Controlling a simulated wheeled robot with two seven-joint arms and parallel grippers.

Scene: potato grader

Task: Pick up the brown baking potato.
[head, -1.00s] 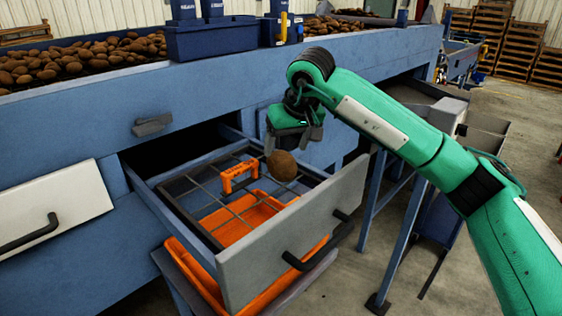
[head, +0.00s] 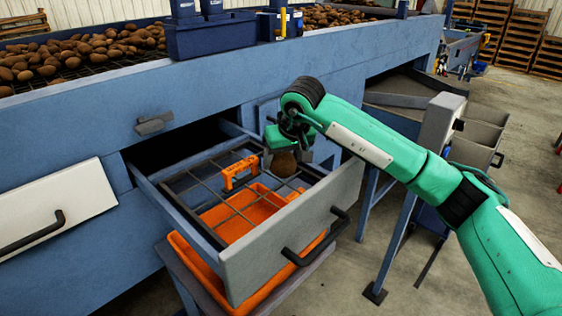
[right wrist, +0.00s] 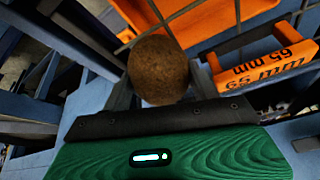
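The brown baking potato (head: 284,164) is round and rough-skinned. It is at the wire grid of the open drawer (head: 300,240), near the drawer's right back corner. My right gripper (head: 287,152) is down over it from above. In the right wrist view the potato (right wrist: 158,70) sits between the two fingers of the right gripper (right wrist: 161,85), close to both. I cannot tell whether the fingers press on it or stand just clear. The potato's underside is hidden. My left gripper is not in view.
An orange size block (head: 240,172) marked 65 mm stands on the grid left of the potato. An orange tray (head: 190,262) lies under the drawer. Many other potatoes (head: 90,50) lie on the blue grader's top, beside a blue bin (head: 212,36). The drawer's front wall is close by.

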